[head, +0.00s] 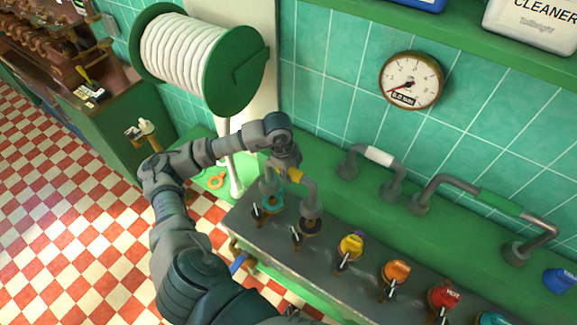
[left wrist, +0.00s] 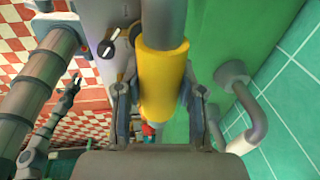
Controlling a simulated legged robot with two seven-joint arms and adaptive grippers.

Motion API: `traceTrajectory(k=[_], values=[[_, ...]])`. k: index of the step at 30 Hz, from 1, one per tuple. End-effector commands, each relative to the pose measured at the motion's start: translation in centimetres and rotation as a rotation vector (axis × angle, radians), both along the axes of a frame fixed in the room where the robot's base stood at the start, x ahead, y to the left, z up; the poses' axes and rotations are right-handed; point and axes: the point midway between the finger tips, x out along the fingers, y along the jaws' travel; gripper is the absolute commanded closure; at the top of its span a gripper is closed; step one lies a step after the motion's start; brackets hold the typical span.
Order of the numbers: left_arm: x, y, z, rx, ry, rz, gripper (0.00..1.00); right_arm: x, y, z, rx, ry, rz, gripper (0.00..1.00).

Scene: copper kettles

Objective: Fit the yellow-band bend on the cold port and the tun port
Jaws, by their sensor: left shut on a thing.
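The yellow-band bend (head: 309,190) is a grey pipe bend with a yellow band, above the left end of the grey counter. My left gripper (head: 287,170) is shut on it. In the left wrist view the fingers (left wrist: 160,102) lie on either side of the yellow band (left wrist: 163,72). One end of the bend is over a teal-ringed port (head: 271,202), the other over a dark port (head: 311,226). I cannot read which is cold or tun, or tell whether the ends are fully seated.
Along the counter (head: 275,252) stand a yellow valve (head: 350,246), an orange valve (head: 396,271) and a red valve (head: 443,294). Behind are a white-band bend (head: 379,156) and a green-band bend (head: 500,203). A hose reel (head: 190,55) and a gauge (head: 411,80) are above.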

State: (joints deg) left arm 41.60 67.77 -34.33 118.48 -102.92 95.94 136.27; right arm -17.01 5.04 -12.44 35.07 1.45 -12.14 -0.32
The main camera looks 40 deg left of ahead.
Motion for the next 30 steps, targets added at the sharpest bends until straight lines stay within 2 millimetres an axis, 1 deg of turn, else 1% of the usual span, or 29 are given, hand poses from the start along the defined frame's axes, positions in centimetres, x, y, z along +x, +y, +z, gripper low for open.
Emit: traceTrajectory(k=[1, 5, 12, 15, 18, 22, 30], values=[[0.1, -0.1, -0.7, -0.001, -0.002, -0.001, 1.0, 0.0, -0.1, -0.7, -0.001, 0.001, 0.001, 0.6], [0.1, -0.1, -2.6, -0.001, -0.001, -0.001, 1.0, -0.1, -0.2, -2.1, -0.001, 0.002, 0.001, 0.6], [0.0, 0.5, -6.7, -0.003, 0.001, 0.001, 1.0, -0.2, 0.2, -4.8, -0.004, 0.006, -0.001, 0.6], [0.1, 0.6, -8.2, -0.005, 0.001, 0.001, 1.0, -0.4, 0.2, -5.8, -0.004, 0.008, -0.001, 0.6], [0.1, 0.5, -9.2, -0.005, 0.0, 0.0, 1.0, -0.5, 0.2, -6.6, -0.004, 0.01, -0.001, 0.6], [0.1, 0.4, -9.7, -0.003, 0.0, 0.001, 1.0, -0.5, 0.4, -7.0, -0.001, 0.011, -0.003, 0.6], [0.0, 0.0, -9.5, 0.0, 0.0, 0.001, 1.0, -0.5, 0.4, -6.9, -0.001, 0.01, -0.002, 0.6]])
